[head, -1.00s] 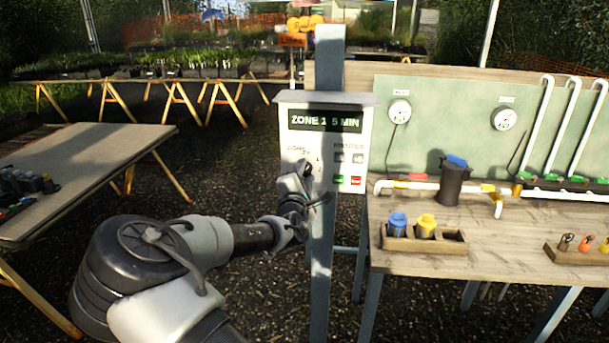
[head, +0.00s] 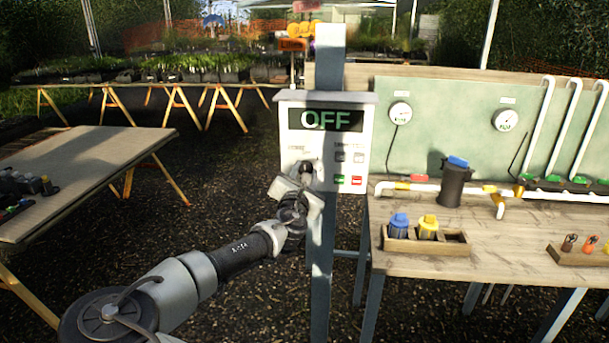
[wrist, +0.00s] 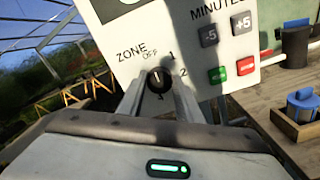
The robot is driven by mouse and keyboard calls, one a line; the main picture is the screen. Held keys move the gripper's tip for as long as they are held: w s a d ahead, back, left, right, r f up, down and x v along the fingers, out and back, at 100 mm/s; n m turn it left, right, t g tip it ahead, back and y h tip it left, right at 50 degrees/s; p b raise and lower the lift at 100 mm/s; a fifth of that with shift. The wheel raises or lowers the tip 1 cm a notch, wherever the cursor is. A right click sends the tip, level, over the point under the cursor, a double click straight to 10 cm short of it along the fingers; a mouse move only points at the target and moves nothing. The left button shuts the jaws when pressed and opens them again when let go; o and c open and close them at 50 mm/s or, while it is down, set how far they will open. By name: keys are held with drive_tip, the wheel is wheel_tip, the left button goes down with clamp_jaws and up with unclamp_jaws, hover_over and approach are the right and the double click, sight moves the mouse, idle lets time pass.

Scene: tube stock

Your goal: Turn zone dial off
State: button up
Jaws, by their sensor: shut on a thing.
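The zone dial (wrist: 155,80) is a small black knob with a white pointer line on the white control box (head: 352,162). In the wrist view the marks OFF, 1 and 2 are around it, and the pointer line stands near upright, toward OFF. The box's display (head: 326,119) reads OFF. My gripper (wrist: 158,88) is shut on the dial, one finger on each side. In the head view my gripper (head: 306,172) hides the dial.
The box hangs on a grey post (head: 321,275). Its minute buttons (wrist: 226,34) and green and red buttons (wrist: 231,71) are right of the dial. A wooden bench (head: 420,262) with blue- and yellow-capped containers stands to the right. Another table (head: 100,165) stands left.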

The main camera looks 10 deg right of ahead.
idle(0.4)
drive_tip(key=o, duration=1)
drive_tip(key=shift+o, duration=0.2)
drive_tip(key=shift+s, duration=0.1)
drive_tip(key=v, duration=1.7)
drive_tip(key=shift+s, duration=0.1)
